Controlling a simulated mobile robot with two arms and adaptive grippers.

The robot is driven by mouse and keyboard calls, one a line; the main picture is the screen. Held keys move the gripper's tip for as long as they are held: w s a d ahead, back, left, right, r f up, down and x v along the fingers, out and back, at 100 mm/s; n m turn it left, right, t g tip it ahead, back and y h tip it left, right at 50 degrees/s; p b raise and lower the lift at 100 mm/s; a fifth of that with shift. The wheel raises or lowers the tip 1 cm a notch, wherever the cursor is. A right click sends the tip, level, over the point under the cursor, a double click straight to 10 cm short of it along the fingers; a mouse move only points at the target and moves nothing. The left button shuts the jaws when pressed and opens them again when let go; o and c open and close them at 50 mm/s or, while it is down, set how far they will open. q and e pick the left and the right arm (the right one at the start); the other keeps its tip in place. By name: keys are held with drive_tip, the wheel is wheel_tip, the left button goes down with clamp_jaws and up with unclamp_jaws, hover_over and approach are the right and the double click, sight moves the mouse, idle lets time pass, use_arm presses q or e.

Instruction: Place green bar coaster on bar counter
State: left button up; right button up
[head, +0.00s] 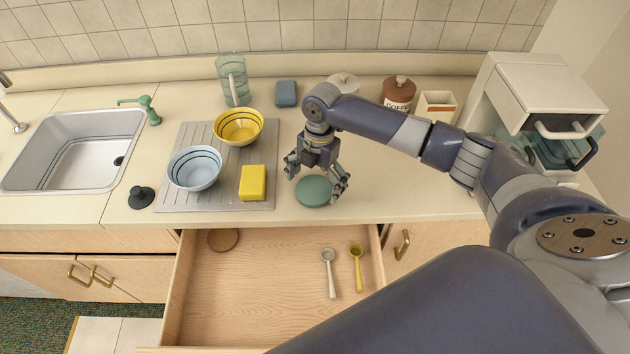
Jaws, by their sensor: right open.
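The green coaster (313,191), a round flat disc, lies on the beige bar counter (420,197) near its front edge, just right of the drying mat. My right gripper (318,182) is directly over the coaster, pointing down. Its fingers are spread open, one on each side of the coaster's upper part. I cannot tell whether the fingertips touch it. My left gripper is not in view.
An open drawer (270,313) juts out below, holding a brown coaster (223,239) and two spoons. A grey mat (215,205) carries two bowls and a yellow sponge (252,183). A coffee canister (398,93) and a coffee maker (540,105) stand right. Counter right of the coaster is clear.

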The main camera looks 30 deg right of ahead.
sight(318, 184)
drive_tip(key=shift+r, duration=0.5)
wheel_tip(318, 184, up, 11)
drive_tip(key=d+b, duration=0.1)
drive_tip(key=b, duration=0.2)
drive_tip(key=shift+w+r, duration=0.15)
drive_tip(key=shift+w, duration=0.25)
drive_tip(key=shift+d, duration=0.1)
